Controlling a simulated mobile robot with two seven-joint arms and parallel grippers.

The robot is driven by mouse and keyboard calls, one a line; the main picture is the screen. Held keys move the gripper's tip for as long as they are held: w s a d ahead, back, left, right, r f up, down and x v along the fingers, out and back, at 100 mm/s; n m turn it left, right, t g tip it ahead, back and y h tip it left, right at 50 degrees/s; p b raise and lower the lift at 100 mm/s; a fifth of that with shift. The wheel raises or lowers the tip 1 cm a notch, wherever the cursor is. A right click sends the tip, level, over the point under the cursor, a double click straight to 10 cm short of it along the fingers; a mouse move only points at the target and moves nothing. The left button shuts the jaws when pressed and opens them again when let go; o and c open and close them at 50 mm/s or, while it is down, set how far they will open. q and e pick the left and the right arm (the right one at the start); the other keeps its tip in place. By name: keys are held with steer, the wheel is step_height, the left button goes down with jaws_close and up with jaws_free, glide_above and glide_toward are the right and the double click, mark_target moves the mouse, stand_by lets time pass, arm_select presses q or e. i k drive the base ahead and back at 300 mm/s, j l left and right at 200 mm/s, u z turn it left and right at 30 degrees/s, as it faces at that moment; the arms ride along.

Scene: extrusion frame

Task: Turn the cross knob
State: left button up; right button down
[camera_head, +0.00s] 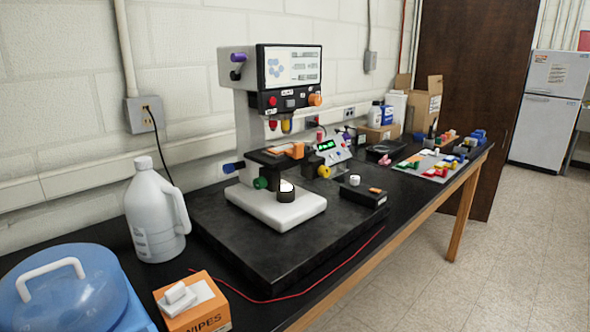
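A bench machine (243,95) with a screen stands on a black base plate on the table. It bears several coloured knobs: an orange one (315,99) at the right of its control panel, a green one (261,183) low at the front, a purple one (236,75) and a blue one (232,167) on its left side. A yellow knob (324,171) sits just right of the machine. The knobs are too small to tell which has a cross shape. Neither of my grippers is in view.
A white jug (153,215), a blue-lidded container (62,290) and an orange wipes box (192,306) stand at the left front. A small black box (363,192) lies right of the machine. A red cable (318,277) runs along the front. Boxes and coloured parts fill the far end.

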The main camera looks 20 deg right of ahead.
mark_target(324, 171)
steer(key=i+l+u, duration=0.15)
steer(key=l+u, duration=0.2)
steer(key=l, duration=0.55)
steer(key=l+u, duration=0.35)
steer(key=l, duration=0.55)
steer(key=l+u, duration=0.15)
steer(key=l, duration=1.7)
